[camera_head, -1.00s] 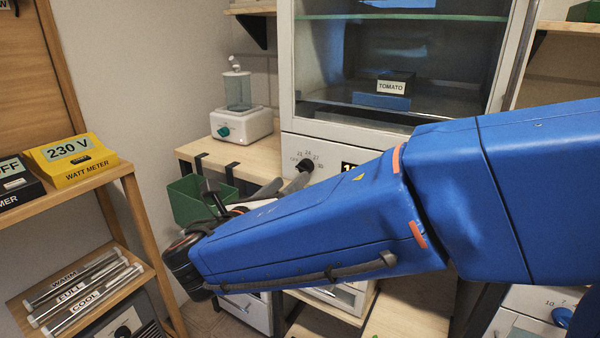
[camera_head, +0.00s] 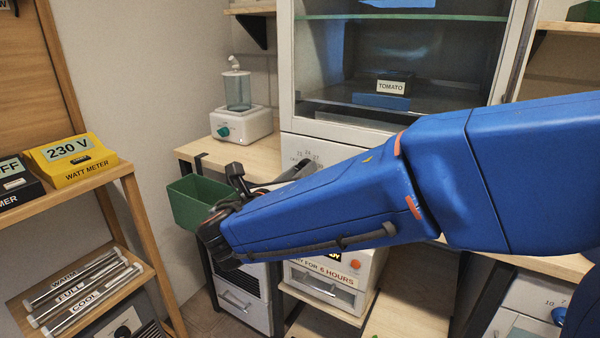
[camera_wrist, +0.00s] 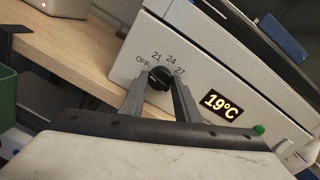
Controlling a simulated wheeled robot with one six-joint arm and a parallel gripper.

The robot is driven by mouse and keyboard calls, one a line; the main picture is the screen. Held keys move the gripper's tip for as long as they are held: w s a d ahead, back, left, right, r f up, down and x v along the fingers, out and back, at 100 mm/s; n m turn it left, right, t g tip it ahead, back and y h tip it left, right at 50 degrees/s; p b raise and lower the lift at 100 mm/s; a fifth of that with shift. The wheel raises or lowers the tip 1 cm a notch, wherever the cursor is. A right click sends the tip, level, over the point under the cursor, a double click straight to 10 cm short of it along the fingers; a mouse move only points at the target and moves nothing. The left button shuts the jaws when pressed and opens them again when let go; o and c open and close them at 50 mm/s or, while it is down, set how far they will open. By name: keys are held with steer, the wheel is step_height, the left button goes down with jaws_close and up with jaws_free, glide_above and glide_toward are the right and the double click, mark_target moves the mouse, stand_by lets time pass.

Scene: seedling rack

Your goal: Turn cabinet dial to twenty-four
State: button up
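The cabinet dial (camera_wrist: 160,78) is a round black knob on the white panel of the cabinet (camera_wrist: 205,70). Marks OFF, 21, 24 and 27 run around it; its exact pointing is too small to tell. A lit display (camera_wrist: 221,104) right of it reads 19°C. My gripper (camera_wrist: 158,86) has its two grey fingers apart, one on each side of the dial. I cannot see clear contact with the dial. In the head view my blue arm hides the dial and fingers, and part of the panel (camera_head: 320,135) shows above it.
A green bin (camera_head: 186,203) stands left of my wrist. A white device with a clear tank (camera_head: 240,115) sits on the wooden bench (camera_head: 195,150). A box marked TOMATO (camera_head: 391,87) is behind the cabinet glass. A shelf at left holds a yellow watt meter (camera_head: 70,160).

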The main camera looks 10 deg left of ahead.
steer(key=shift+c, duration=0.9)
steer(key=shift+a+f+m+h, duration=0.1)
steer(key=shift+m+h, duration=0.3)
steer(key=shift+m, duration=3.65)
steer(key=shift+f+m+h, duration=0.1)
steer(key=shift+m+h, duration=0.3)
steer(key=shift+m, duration=3.65)
steer(key=o, duration=1)
